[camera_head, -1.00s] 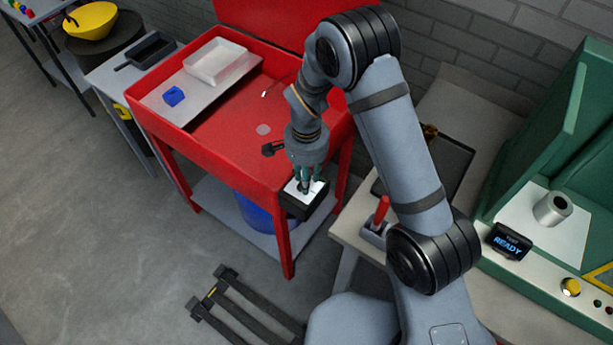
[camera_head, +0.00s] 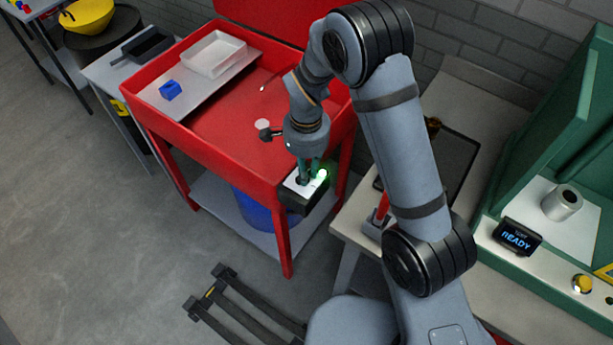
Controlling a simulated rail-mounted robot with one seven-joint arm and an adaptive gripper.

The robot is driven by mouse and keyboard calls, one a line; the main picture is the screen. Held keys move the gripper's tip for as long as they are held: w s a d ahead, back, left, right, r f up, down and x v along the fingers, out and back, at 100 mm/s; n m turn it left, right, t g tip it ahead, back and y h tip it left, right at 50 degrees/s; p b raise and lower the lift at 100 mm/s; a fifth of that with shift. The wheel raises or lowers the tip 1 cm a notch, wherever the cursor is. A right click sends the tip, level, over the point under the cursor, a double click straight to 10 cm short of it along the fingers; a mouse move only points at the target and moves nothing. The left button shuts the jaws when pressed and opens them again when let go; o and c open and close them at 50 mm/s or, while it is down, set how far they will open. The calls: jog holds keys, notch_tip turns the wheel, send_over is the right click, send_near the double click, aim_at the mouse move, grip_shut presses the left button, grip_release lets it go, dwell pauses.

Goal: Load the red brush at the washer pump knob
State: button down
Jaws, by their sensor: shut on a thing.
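The red parts washer (camera_head: 180,135) stands left of my arm, with a black box with a pale top (camera_head: 297,200) at its front right corner. My gripper (camera_head: 305,181) points down onto that box, its fingers shut on the pump knob, which they mostly hide. A green light (camera_head: 322,174) glows on the box beside the fingers. The red brush (camera_head: 383,208) stands upright in a grey holder (camera_head: 372,229) on the bench to the right, partly behind my arm and apart from my gripper.
The washer holds a white tray (camera_head: 213,57), a blue block (camera_head: 170,89) on a grey shelf and a dark nozzle (camera_head: 268,134). At right, a green machine carries a metal cylinder (camera_head: 562,203) and a READY display (camera_head: 516,236). A black rack (camera_head: 235,305) lies on the floor.

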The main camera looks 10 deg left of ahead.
jog(key=shift+m+b, duration=0.3)
jog(key=shift+m, duration=0.2)
jog(key=c, duration=1.6)
grip_release()
jog(key=shift+r, duration=0.1)
notch_tip(320, 180, up, 12)
jog(key=shift+f, duration=0.1)
